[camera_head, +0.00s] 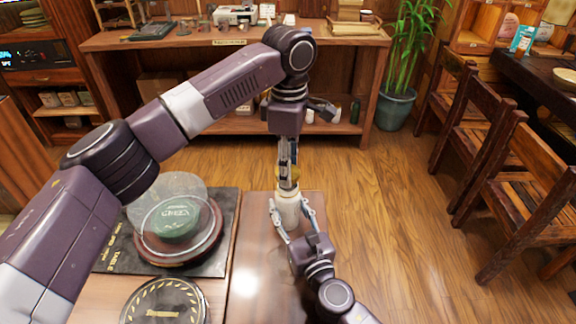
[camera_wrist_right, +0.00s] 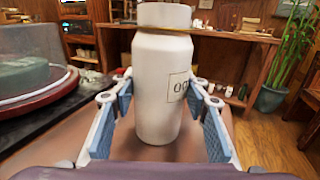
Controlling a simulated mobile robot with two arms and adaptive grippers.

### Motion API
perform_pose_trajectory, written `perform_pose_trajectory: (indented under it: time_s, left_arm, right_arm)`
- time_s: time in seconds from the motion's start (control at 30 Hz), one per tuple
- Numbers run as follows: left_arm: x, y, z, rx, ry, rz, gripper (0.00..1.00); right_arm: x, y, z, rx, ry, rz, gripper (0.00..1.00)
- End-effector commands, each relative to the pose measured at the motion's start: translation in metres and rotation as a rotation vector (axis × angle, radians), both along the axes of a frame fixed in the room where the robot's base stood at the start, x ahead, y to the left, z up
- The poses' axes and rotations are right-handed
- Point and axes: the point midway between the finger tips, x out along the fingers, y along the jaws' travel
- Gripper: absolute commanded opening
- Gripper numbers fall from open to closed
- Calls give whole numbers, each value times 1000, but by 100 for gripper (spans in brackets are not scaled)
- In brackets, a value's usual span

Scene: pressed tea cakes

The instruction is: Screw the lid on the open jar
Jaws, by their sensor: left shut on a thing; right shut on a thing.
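The white jar (camera_head: 287,207) stands upright at the front table's far edge. It also shows in the right wrist view (camera_wrist_right: 160,90), with a small printed label on its side. My right gripper (camera_head: 290,213) is shut around the jar's body, its blue pads (camera_wrist_right: 165,120) on either side. A white lid-like cap (camera_wrist_right: 164,16) sits over the jar's neck with a thin gold line below it. My left gripper (camera_head: 288,166) points straight down over the jar and is shut on the lid (camera_head: 288,174), which looks yellowish from above. The fingers hide much of the lid. I cannot tell whether the threads are engaged.
Left of the jar, a green tea cake (camera_head: 177,219) lies under a clear dome on a round wooden stand (camera_head: 150,255) on a dark mat (camera_head: 224,235). A black round disc (camera_head: 165,302) lies in front. A counter (camera_head: 200,40) stands behind; chairs (camera_head: 510,180) stand right.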

Motion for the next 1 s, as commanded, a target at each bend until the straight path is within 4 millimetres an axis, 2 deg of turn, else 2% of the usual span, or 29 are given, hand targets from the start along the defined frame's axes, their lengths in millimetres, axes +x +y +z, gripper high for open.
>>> perform_pose_trajectory:
  time_s: [0.57, 1.0]
  left_arm:
    - [0, 0, -5, 0, -1, 1, 32]
    - [0, 0, -22, 0, -1, 1, 32]
  right_arm:
    - [0, 0, 0, 0, 0, 0, 0]
    - [0, 0, 0, 0, 0, 0, 0]
